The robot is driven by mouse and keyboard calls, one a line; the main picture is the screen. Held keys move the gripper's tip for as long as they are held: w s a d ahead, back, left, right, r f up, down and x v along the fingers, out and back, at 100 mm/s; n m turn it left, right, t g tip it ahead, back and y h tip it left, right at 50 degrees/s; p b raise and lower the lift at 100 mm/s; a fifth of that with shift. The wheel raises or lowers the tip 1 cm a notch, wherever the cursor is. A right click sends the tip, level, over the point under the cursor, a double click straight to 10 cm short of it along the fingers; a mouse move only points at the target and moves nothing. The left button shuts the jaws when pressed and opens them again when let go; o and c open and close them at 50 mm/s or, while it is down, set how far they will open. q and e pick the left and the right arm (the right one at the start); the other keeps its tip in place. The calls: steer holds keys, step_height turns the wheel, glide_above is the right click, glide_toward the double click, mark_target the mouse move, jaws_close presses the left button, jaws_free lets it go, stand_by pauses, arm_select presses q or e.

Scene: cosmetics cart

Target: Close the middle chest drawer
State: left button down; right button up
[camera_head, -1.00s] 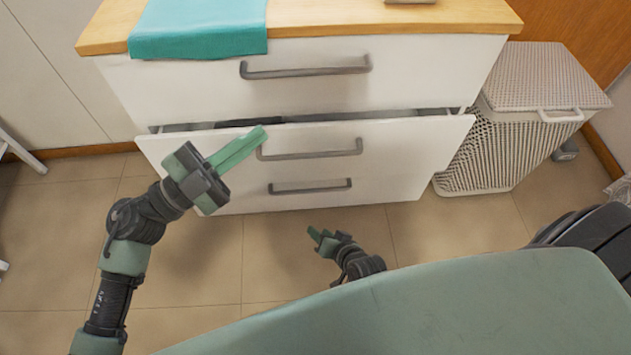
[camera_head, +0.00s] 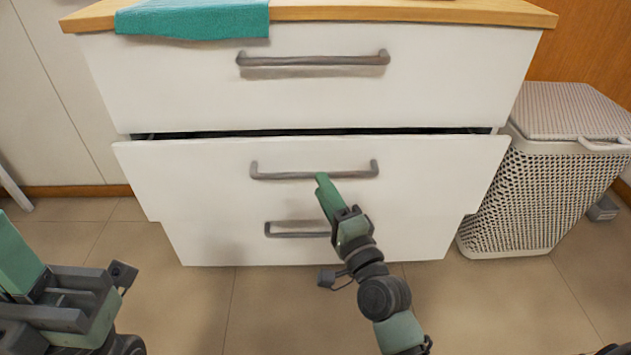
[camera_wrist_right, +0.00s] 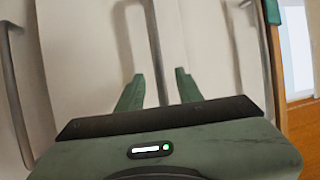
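The white middle drawer (camera_head: 215,182) stands slightly out from the chest, with a dark gap along its top edge. Its grey bar handle (camera_head: 275,175) also shows in the right wrist view (camera_wrist_right: 154,45). My right gripper (camera_head: 323,182) is at the right half of this handle. In the right wrist view its two green fingers (camera_wrist_right: 160,88) are apart, with the handle bar running between them; I cannot tell whether they touch it. My left gripper (camera_head: 18,262) is at the lower left, away from the chest and partly cut off, so its opening is unclear.
The top drawer (camera_head: 200,95) looks shut, and the bottom drawer (camera_head: 210,245) sits below the middle one. A teal cloth (camera_head: 190,18) hangs over the wooden top. A wicker basket (camera_head: 530,195) stands close at the right. The tiled floor (camera_head: 185,310) in front is clear.

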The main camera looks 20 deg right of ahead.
mark_target(312, 141)
steer(key=b+x, duration=0.1)
steer(key=x, duration=0.4)
steer(key=shift+c, duration=0.4)
jaws_close()
steer(key=shift+f, duration=0.1)
stand_by(0.8)
